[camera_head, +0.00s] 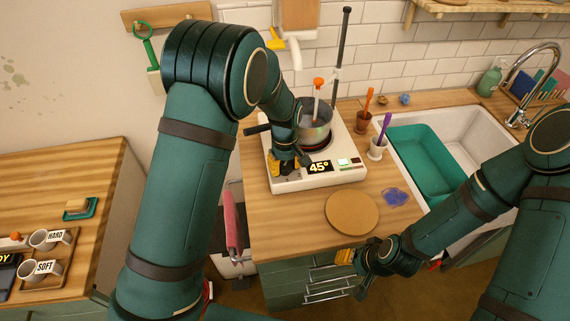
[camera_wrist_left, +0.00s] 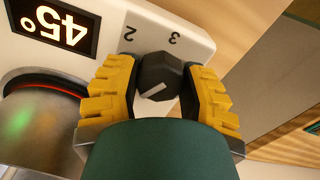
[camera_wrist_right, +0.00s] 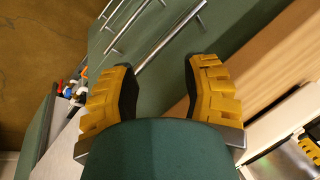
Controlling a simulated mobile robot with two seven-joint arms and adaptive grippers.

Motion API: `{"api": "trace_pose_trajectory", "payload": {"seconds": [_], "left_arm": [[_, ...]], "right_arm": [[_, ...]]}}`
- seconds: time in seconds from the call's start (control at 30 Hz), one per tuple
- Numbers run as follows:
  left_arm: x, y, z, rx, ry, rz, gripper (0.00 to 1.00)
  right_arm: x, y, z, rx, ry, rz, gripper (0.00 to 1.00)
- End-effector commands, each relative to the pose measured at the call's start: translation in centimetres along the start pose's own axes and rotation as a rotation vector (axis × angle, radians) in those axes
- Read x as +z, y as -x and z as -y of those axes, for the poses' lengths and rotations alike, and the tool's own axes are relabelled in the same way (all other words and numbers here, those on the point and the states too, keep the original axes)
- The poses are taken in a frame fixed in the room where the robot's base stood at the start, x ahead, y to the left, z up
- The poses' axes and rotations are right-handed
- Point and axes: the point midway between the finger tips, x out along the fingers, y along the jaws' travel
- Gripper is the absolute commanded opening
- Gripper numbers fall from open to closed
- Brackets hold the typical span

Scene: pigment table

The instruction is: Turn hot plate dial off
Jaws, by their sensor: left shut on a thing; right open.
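The white hot plate (camera_head: 318,178) stands on the wooden counter, with a lit display (camera_head: 319,167) reading 45°. A metal pot (camera_head: 314,122) sits on its burner. In the left wrist view the black dial (camera_wrist_left: 157,77) is on the hot plate's front, with a white pointer line and the numbers 2 and 3 beside it. My left gripper (camera_wrist_left: 160,85) has its yellow fingers on both sides of the dial and is shut on it; in the head view the arm hides the dial. My right gripper (camera_head: 350,257) is open and empty in front of the counter's drawers.
A white cup (camera_head: 377,147) with a purple tool stands near the sink (camera_head: 409,127). Drawer handles (camera_wrist_right: 150,40) are near my right gripper.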

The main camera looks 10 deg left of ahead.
Motion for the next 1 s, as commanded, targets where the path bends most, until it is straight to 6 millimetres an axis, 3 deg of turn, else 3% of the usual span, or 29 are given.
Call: {"api": "trace_pose_trajectory", "payload": {"seconds": [0.5, 1.0], "left_arm": [[0.1, -0.1, 0.1, -0.005, 0.411, 0.002, 0.07], [0.1, -0.2, 0.1, -0.005, 0.543, 0.002, 0.07]], "right_arm": [[-0.2, 1.6, 0.5, -0.003, 0.0, 0.0, 0.47], [-0.2, 2.1, 0.7, -0.004, 0.0, 0.0, 0.47]]}}
